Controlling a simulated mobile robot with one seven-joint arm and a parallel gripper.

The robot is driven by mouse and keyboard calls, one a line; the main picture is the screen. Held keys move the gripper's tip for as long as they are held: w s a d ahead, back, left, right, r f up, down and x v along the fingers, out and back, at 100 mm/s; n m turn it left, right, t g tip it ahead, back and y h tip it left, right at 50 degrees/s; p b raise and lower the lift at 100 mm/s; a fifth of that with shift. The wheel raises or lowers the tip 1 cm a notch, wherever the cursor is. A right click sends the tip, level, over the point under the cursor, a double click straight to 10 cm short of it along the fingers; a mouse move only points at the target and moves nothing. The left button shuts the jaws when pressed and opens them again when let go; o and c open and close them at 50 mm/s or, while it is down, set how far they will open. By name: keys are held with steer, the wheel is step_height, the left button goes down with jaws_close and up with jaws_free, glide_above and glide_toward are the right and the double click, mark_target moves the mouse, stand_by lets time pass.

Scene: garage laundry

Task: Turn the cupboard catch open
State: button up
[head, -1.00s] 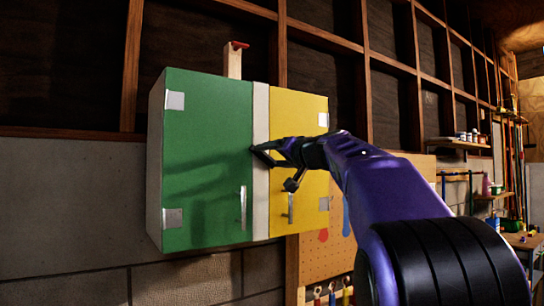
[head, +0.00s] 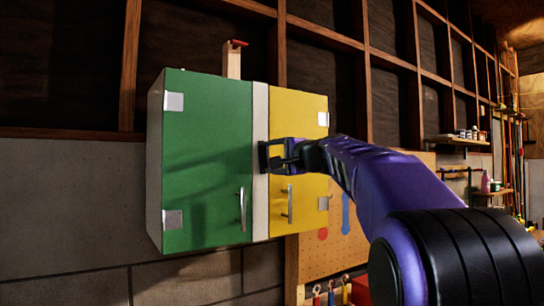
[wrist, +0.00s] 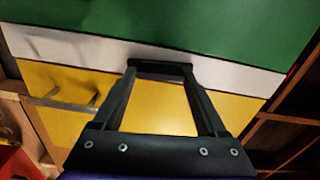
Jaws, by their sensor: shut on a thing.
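The wall cupboard has a green door (head: 205,140) on the left and a yellow door (head: 300,120) on the right, both closed. A pale strip (head: 261,105) runs upright between them. The dark catch (wrist: 160,69) sits on that strip and now lies along it, upright in the head view. My gripper (head: 266,157) is at the strip, right in front of the catch. In the wrist view the two fingers are apart, with the catch held between their tips. The catch's pivot is hidden.
Silver handles stand low on the green door (head: 242,208) and the yellow door (head: 289,204). A wooden post with a red top (head: 232,62) rises behind the cupboard. A pegboard (head: 325,250) with tools hangs below right. A shelf with small containers (head: 460,138) is further right.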

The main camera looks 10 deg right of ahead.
steer(key=shift+m, duration=0.7)
steer(key=o, duration=1.3)
